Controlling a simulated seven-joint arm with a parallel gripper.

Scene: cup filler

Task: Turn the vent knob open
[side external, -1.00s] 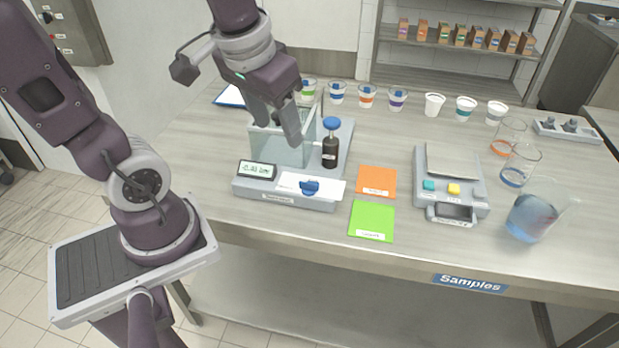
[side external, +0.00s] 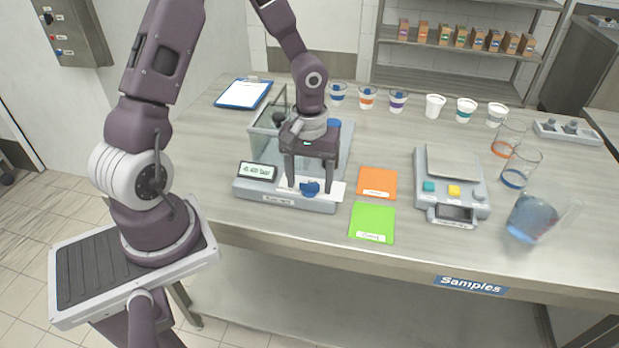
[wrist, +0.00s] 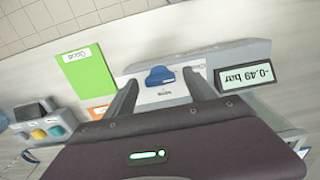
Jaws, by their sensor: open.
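The blue vent knob (side external: 310,188) sits on a white label plate (side external: 336,188) at the front of the grey chamber base (side external: 285,203). The wrist view shows the knob (wrist: 159,76) between and beyond my fingers. My gripper (side external: 308,186) points down over it with the fingers apart, one to each side. In the wrist view my gripper (wrist: 160,88) is open and empty. I cannot tell whether a finger touches the knob. The display (side external: 257,171) beside it reads -0.49 bar in the wrist view (wrist: 247,76).
The glass chamber (side external: 266,142) stands behind my gripper, with a blue-capped bottle (side external: 334,124) mostly hidden. Orange (side external: 376,182) and green (side external: 372,222) cards lie to the right, then a scale (side external: 450,183).

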